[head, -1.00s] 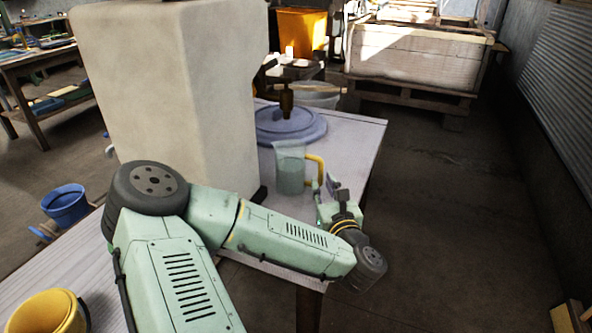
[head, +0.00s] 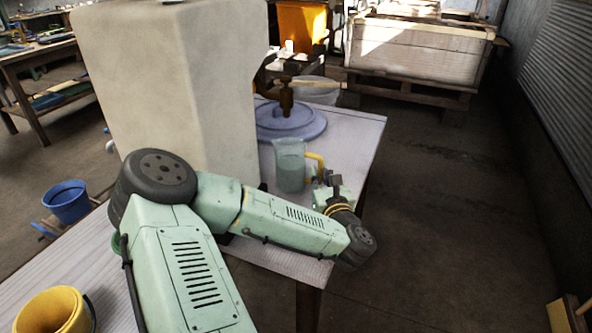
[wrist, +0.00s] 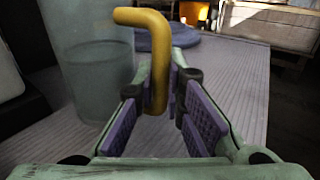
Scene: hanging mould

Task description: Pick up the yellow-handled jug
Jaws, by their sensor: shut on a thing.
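The jug (head: 289,166) is clear and bluish-green with a yellow handle (head: 318,163). It stands upright on the table, beside the big pale block. In the wrist view the jug body (wrist: 92,80) is at the left, and its handle (wrist: 156,58) comes down between my finger pads. My gripper (wrist: 160,92) is shut on the lower upright part of the handle. In the head view my gripper (head: 324,180) is at the handle, on the jug's right side. No gap under the jug is visible.
The large pale block (head: 170,90) stands close on the jug's left. A blue round lid (head: 310,130) lies behind the jug. The table (head: 345,150) is bare to the right, up to its edge. A yellow bucket (head: 50,312) is at the lower left.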

